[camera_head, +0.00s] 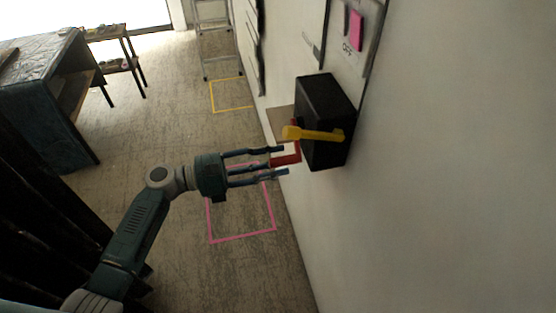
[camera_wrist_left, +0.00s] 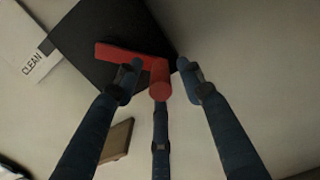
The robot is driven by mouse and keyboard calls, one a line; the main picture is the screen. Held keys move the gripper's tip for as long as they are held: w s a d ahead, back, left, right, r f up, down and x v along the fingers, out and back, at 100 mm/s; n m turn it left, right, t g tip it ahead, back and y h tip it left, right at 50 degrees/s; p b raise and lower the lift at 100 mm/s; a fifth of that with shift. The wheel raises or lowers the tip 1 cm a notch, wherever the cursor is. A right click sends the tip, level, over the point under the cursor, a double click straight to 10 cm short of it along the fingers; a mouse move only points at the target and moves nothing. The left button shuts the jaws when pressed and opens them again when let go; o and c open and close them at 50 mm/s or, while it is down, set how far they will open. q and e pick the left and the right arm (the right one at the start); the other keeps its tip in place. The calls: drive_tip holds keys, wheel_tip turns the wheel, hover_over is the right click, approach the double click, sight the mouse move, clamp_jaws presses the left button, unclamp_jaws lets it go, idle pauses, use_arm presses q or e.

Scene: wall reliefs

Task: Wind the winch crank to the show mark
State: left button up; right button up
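A black box (camera_head: 328,120) is fixed to the wall at the right of centre; it also fills the upper middle of the left wrist view (camera_wrist_left: 85,40). A red crank (camera_head: 287,160) sticks out from it, with an arm and a handle whose end faces the wrist camera (camera_wrist_left: 159,82). A yellow lever (camera_head: 312,134) with a thick end also projects from the box. My left gripper (camera_head: 284,162) is at the red handle, its three fingers spread around it, with gaps visible in the wrist view (camera_wrist_left: 160,80). I cannot make out a show mark. My right gripper is out of view.
A panel with a pink switch (camera_head: 355,31) and "OFF" is above the box. A wooden piece (camera_head: 280,122) sits beside the box. Pink (camera_head: 242,237) and yellow (camera_head: 231,110) outlines mark open floor. A ladder (camera_head: 213,40) and covered table (camera_head: 40,100) stand farther back.

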use_arm(q)
drive_tip(key=v, duration=1.1)
drive_tip(key=shift+r, duration=0.15)
